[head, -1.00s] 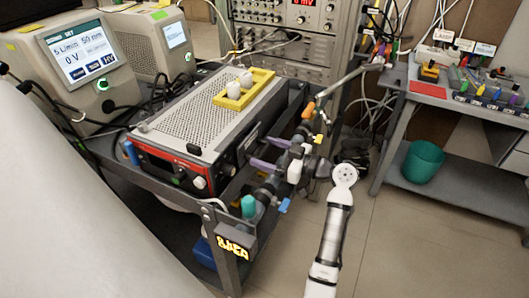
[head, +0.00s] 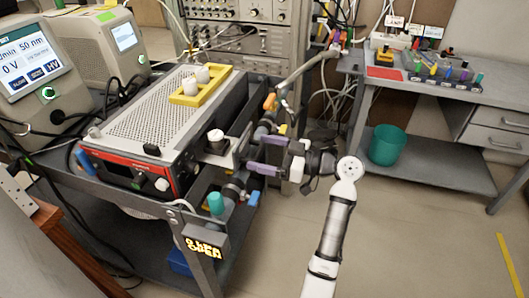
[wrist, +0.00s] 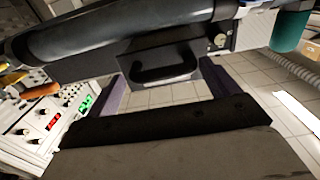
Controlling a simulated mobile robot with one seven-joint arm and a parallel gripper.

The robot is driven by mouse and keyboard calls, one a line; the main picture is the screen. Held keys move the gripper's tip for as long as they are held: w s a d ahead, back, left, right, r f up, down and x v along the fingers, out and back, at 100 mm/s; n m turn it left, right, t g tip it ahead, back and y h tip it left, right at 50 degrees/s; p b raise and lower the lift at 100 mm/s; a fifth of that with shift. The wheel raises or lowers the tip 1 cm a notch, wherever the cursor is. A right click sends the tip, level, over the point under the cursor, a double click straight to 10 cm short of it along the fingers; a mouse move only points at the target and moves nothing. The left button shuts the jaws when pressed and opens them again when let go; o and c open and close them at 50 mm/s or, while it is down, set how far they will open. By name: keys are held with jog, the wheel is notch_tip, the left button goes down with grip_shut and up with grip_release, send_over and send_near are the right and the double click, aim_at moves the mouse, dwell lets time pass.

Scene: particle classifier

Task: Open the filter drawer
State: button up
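The filter drawer (head: 225,157) sticks out from the right side of the grey red-fronted box (head: 118,168). A small pale round piece with a dark base (head: 215,139) sits in it. My gripper (head: 258,154) is at the drawer's outer face, with its two purple fingers spread apart. In the wrist view, the drawer's black handle (wrist: 165,72) lies ahead between the purple fingertips of my gripper (wrist: 165,78). I see a gap on each side of it. Whether the fingers touch the drawer face is unclear.
A yellow tray (head: 201,86) with white pieces sits on the box. A small display (head: 205,246) on the cart reads "OPEN" in its lower line. Pipes and valves (head: 235,190) crowd the cart's right edge. A teal bin (head: 387,145) stands under the right bench; open floor lies before it.

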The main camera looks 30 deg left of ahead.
jog(key=shift+d, duration=0.1)
jog(key=b+v, duration=0.3)
jog(key=v, duration=1)
jog(key=shift+w+d, duration=0.15)
jog(key=shift+d, duration=0.15)
